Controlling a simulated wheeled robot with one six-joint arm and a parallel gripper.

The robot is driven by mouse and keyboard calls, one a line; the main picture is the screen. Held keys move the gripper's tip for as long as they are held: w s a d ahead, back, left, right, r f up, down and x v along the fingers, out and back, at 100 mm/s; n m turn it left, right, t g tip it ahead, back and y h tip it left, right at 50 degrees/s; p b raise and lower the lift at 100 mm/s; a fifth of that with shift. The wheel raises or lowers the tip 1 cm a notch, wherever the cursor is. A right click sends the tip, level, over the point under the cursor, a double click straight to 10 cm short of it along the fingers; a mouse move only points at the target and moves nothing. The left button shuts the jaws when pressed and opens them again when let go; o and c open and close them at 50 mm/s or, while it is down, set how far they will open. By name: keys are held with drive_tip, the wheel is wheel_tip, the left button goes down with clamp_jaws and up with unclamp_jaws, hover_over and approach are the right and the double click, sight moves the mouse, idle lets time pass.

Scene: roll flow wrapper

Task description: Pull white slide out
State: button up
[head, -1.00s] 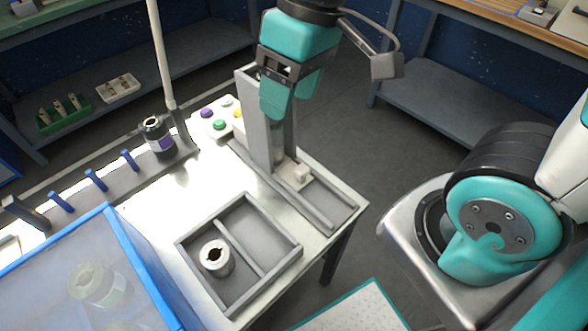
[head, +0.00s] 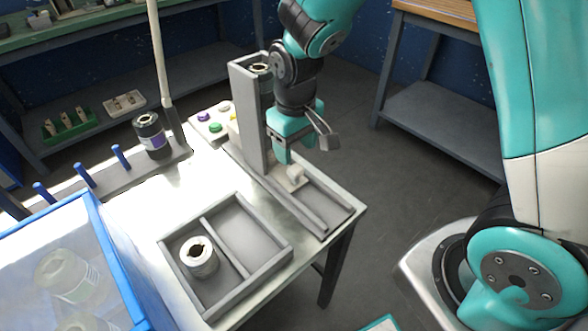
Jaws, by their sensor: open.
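The white slide (head: 291,178) sits low at the foot of a grey upright magazine (head: 247,115), between two grey rails (head: 312,205). A small pale knob (head: 296,173) stands up on its front part. A dark-topped roll (head: 262,70) shows in the top of the magazine. My gripper (head: 287,152) is open and empty, pointing down just above and behind the knob, to the right of the magazine. I cannot tell whether its fingers touch anything. The gripper partly hides the magazine's right side and the back of the slide.
A grey two-part tray (head: 207,301) holds a pale roll (head: 199,257) in its left part; its right part is empty. A dark roll (head: 151,135) stands by a pale pole. A blue-framed clear box (head: 105,235) fills the lower left.

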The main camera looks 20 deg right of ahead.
sight(296, 169)
wheel_tip(296, 169, down, 6)
drive_tip(key=shift+f+b, duration=0.2)
drive_tip(key=shift+b, duration=0.1)
drive_tip(key=shift+c, duration=0.4)
clamp_jaws()
drive_tip(key=shift+s, duration=0.1)
